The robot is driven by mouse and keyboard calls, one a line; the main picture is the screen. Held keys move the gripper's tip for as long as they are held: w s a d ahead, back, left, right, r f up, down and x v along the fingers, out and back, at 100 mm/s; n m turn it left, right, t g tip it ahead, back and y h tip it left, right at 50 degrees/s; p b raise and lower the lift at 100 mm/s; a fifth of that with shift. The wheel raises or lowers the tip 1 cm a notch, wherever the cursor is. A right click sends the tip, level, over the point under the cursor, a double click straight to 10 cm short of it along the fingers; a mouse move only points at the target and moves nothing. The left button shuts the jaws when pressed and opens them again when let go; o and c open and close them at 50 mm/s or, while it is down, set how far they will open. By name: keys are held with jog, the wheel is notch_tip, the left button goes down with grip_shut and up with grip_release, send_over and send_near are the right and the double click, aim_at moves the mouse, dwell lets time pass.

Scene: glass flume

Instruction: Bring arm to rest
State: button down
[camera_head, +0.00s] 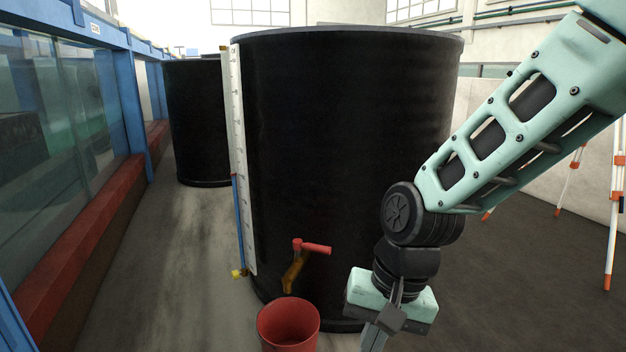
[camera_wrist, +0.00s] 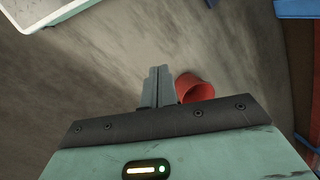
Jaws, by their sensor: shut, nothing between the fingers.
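My gripper (camera_head: 376,335) hangs at the end of my pale green arm, right of centre in the head view, with its fingers pointing down. In the wrist view its fingers (camera_wrist: 158,84) are together with nothing between them. The lower fingers are cut off by the bottom edge of the head view. The gripper is in front of the large black tank (camera_head: 340,130) and to the right of a red bucket (camera_head: 288,325). The bucket also shows in the wrist view (camera_wrist: 195,88), just right of the fingers, partly hidden by the gripper body.
A tap with a red handle (camera_head: 316,248) sticks out of the tank above the bucket. A gauge board (camera_head: 239,160) runs up the tank's left side. The glass flume (camera_head: 50,150) lines the left. Orange-and-white tripod legs (camera_head: 614,220) stand at right. Floor between flume and tank is clear.

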jog(key=s+d+r+n+h+p, duration=0.1)
jog(key=s+d+r+n, duration=0.2)
jog(key=s+n, duration=0.3)
jog(key=s+d+r+n+h+p, duration=0.1)
jog(key=s+d+r+n, duration=0.15)
jog(key=s, duration=0.45)
notch_tip(320, 180, up, 36)
jog(key=p, duration=3.6)
jog(key=shift+d+n+t, duration=0.3)
jog(key=shift+n+t, duration=0.05)
jog(key=shift+t, duration=0.05)
jog(key=shift+w+r, duration=0.1)
